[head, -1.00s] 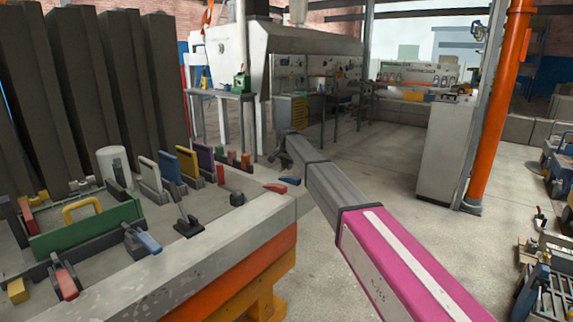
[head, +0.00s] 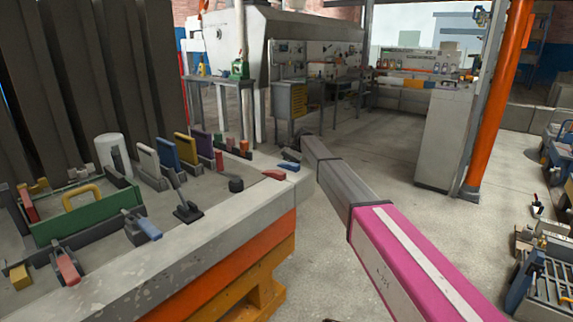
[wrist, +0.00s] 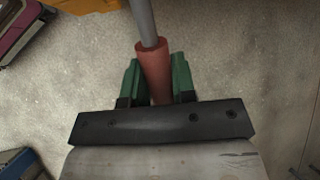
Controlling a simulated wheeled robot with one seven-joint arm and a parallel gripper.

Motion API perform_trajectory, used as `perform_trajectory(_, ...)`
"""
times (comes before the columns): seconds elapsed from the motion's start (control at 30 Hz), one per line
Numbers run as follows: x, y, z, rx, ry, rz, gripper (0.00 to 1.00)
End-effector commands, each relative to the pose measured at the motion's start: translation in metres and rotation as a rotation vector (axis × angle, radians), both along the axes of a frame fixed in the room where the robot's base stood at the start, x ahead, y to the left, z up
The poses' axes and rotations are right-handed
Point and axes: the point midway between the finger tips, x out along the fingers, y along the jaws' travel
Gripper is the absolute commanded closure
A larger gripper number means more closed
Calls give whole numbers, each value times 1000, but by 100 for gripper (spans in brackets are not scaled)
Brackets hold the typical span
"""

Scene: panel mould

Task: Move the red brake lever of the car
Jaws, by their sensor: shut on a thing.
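In the wrist view, the red grip of the brake lever (wrist: 153,72) sits between the two green fingers of my gripper (wrist: 157,62). My gripper is shut on this grip. A grey rod (wrist: 145,22) runs from the grip up out of the picture, so the lever's base and the car are hidden. In the head view, my pink and grey arm reaches from the lower right towards the middle. My gripper and the held lever cannot be made out there.
A bench (head: 240,215) with toggle clamps stands at the left, carrying a green box with a yellow handle (head: 82,198). An orange column (head: 497,100) and a pale cabinet (head: 445,135) stand at the right. Concrete floor (head: 320,240) lies open between bench and column.

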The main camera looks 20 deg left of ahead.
Motion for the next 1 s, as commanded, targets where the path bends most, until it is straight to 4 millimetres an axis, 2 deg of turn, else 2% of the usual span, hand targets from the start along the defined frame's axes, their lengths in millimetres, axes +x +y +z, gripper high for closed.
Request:
perform_trajectory(0.3,-3,1,-8,34,82,-1,100)
perform_trajectory(0.77,-5,2,-10,37,93,-1,100)
perform_trajectory(0.8,-5,2,-10,37,93,-1,62)
perform_trajectory(0.83,-5,2,-10,37,93,-1,52)
perform_trajectory(0.87,-5,2,-10,36,92,-1,49)
perform_trajectory(1.0,-5,2,-9,37,92,0,49)
